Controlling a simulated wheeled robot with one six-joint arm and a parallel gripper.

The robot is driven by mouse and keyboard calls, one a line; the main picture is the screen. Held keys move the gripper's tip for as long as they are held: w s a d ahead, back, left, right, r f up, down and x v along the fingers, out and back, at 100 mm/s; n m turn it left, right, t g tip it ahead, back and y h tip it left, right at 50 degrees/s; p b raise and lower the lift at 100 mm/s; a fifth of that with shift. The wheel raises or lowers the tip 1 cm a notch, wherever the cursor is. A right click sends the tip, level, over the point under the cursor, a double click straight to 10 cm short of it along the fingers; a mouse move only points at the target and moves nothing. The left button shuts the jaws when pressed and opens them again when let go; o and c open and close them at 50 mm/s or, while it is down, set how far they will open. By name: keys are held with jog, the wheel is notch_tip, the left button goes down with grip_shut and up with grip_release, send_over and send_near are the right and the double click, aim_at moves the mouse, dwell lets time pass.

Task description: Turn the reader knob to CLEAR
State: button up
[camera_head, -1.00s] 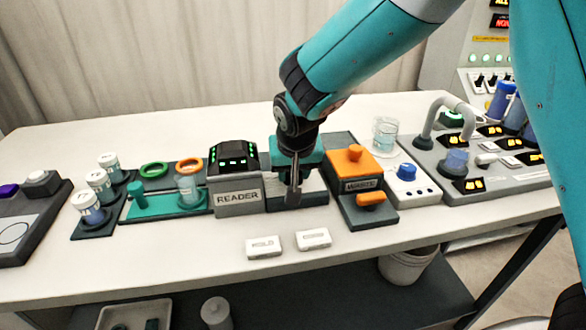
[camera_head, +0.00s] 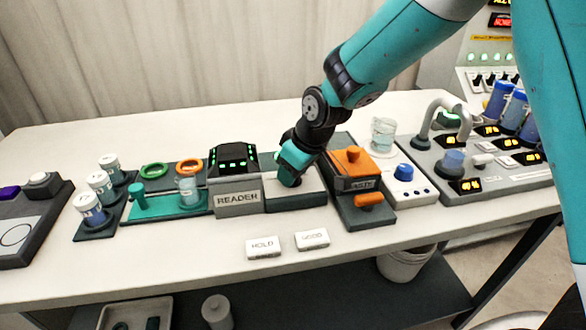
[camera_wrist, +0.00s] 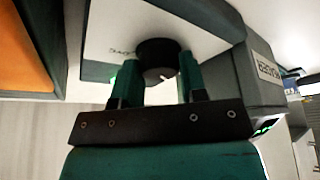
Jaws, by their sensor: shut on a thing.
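The reader (camera_head: 237,199) is a grey box with a dark top and green lights, left of my gripper in the head view. Its side also shows in the wrist view (camera_wrist: 262,72). Beside it is a low dark unit with a pale top (camera_head: 312,184). In the wrist view a round black knob (camera_wrist: 157,58) with a small white mark stands on that pale face. My gripper (camera_head: 289,181) is down at this face, its teal fingers on both sides of the knob, shut on it. Small lettering beside the knob is unreadable. The head view hides the knob behind my gripper.
The orange-topped waste box (camera_head: 352,184) stands close to the right of my gripper. HOLD (camera_head: 263,247) and GOOD (camera_head: 312,239) blocks lie in front. A teal tray (camera_head: 160,207) is left of the reader. The table's front strip is mostly clear.

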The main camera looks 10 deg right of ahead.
jog(key=shift+n, duration=0.4)
jog(key=o, duration=0.9)
jog(key=v, duration=1.7)
jog(key=shift+w+d+r, duration=0.1)
jog(key=shift+d+r, duration=0.1)
jog(key=shift+d, duration=0.1)
